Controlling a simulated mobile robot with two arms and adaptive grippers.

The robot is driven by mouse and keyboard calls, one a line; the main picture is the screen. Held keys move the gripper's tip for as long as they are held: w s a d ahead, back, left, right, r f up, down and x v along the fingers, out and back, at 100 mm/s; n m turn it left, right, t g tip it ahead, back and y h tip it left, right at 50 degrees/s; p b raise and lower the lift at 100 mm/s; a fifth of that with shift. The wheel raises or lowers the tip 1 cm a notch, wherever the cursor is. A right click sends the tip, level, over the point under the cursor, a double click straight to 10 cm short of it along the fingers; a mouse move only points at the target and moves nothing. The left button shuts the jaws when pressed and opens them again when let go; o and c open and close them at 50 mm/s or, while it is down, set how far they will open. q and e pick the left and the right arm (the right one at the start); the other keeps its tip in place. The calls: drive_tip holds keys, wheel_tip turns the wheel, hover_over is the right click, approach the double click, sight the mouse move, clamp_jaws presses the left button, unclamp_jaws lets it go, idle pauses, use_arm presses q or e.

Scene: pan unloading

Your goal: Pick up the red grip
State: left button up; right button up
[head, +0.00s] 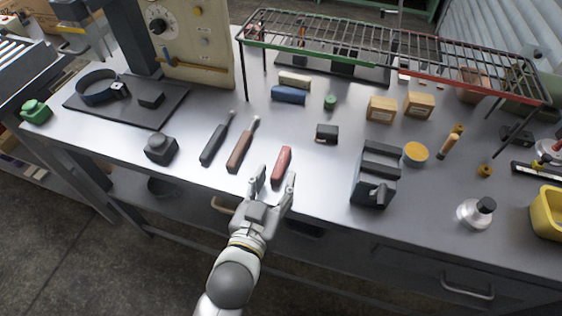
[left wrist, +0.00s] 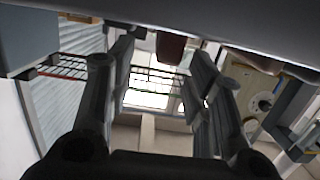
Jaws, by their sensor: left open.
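The red grip (head: 282,164) lies on the grey workbench near its front edge, long axis pointing away from me. My left gripper (head: 273,178) is open at the front edge of the bench, its fingertips at the near end of the red grip. In the left wrist view the open fingers of my left gripper (left wrist: 160,80) frame the bench underside edge, and the end of a reddish-brown piece (left wrist: 171,48) shows between them at the top; I cannot tell for sure that it is the red grip. My right gripper is not in view.
A brown-handled tool (head: 241,147) and a black-handled tool (head: 215,140) lie just left of the red grip. A dark grey vise-like block (head: 376,172) stands to the right. A wire rack (head: 400,48) spans the back. A small black block (head: 327,132) lies behind right.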

sight(280, 163)
use_arm(q)
drive_tip(key=shift+x, duration=0.85)
drive_tip(key=shift+w+d+p, duration=0.1)
drive_tip(key=shift+w+p, duration=0.2)
drive_tip(key=shift+w, duration=0.2)
drive_tip(key=x, duration=0.4)
drive_tip(key=shift+w+f+p, duration=0.1)
drive_tip(key=shift+w+p, duration=0.05)
drive_tip(key=shift+p, duration=0.25)
drive_tip(key=shift+a, duration=0.2)
clamp_jaws()
